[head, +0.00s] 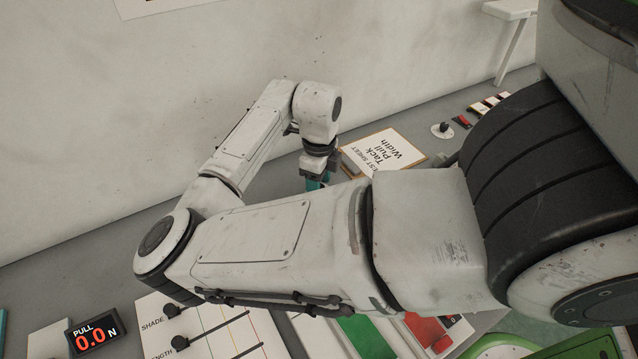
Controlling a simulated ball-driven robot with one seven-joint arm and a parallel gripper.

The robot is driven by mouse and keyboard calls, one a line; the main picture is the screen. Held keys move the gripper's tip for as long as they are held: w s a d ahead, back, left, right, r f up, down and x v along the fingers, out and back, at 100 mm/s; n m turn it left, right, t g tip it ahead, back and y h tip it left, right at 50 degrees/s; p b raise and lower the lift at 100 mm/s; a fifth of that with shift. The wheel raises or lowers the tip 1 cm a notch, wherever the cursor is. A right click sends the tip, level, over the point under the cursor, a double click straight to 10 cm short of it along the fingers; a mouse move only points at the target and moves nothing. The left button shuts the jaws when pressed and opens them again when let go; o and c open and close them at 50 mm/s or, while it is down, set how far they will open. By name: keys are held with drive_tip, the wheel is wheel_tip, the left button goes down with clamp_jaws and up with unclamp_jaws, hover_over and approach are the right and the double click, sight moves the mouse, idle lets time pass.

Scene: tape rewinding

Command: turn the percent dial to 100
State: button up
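I cannot make out a dial marked percent in the head view; my arm covers much of the bench. A small white round piece with a dark centre (441,130) sits at the back right, but no marking on it is readable. My gripper (317,182) points down near the middle of the picture, left of the test sheet. Its teal fingers are partly hidden behind my forearm, so their opening and anything between them do not show.
A framed test sheet reading "Tack Pull Width" (385,150) lies behind my gripper. A panel with slider rods (215,325) and a PULL display reading 0.0 N (92,336) are at the front left. Green (364,338) and red (424,328) blocks show at the front. A wall (120,110) rises behind.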

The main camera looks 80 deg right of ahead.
wheel_tip(320, 180, up, 10)
drive_tip(key=shift+f, duration=0.15)
idle(0.7)
